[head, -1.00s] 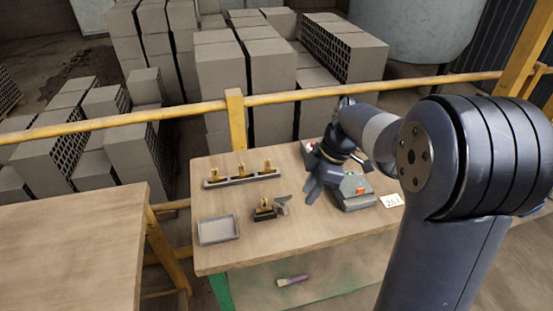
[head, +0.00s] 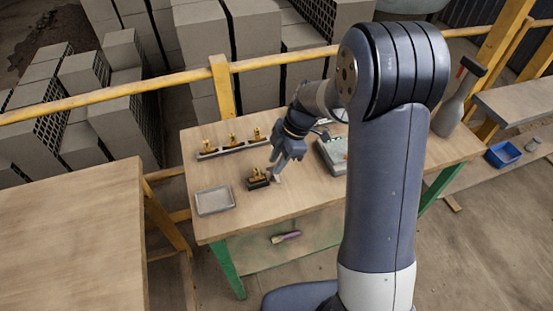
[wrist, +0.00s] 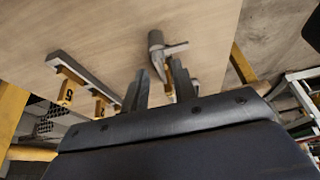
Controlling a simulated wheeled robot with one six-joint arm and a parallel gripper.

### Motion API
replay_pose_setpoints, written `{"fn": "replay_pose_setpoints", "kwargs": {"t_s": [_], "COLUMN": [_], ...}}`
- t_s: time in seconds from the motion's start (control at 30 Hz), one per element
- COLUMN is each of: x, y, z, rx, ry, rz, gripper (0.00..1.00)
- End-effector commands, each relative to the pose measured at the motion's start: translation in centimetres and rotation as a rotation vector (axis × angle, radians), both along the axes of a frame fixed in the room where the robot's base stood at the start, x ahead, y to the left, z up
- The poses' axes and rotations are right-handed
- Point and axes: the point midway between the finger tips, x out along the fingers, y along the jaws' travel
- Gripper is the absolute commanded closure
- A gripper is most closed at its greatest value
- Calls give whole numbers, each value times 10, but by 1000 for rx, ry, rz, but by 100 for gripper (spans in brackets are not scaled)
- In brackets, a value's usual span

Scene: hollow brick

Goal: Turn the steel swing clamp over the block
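The small dark block (head: 259,184) stands on the wooden table with a brass piece (head: 256,173) upright on it. The steel swing clamp (wrist: 157,48) shows in the wrist view as a grey post with a side arm, beside the brass piece (wrist: 171,74). In the head view the clamp is mostly hidden by my gripper (head: 277,159). My gripper points down just right of the block. In the wrist view its two fingers (wrist: 161,88) stand apart, with the clamp's lower end showing between them. I cannot tell whether they touch it.
A rail (head: 233,150) with several brass pieces lies behind the block. A shallow grey tray (head: 215,201) is at the left front of the table. A grey device (head: 331,154) sits right of my gripper. Bare tabletop lies in front of it.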

Motion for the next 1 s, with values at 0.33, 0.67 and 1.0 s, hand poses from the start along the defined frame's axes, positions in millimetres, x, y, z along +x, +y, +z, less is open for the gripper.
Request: {"fn": "replay_pose_setpoints", "kwargs": {"t_s": [0.33, 0.67, 1.0], "x": [-1, -1, -1], "y": [4, 4, 4], "z": [-10, -10, -10], "rx": [-1, -1, -1], "ry": [0, 0, 0], "rz": [0, 0, -5], "gripper": [74, 94, 100]}}
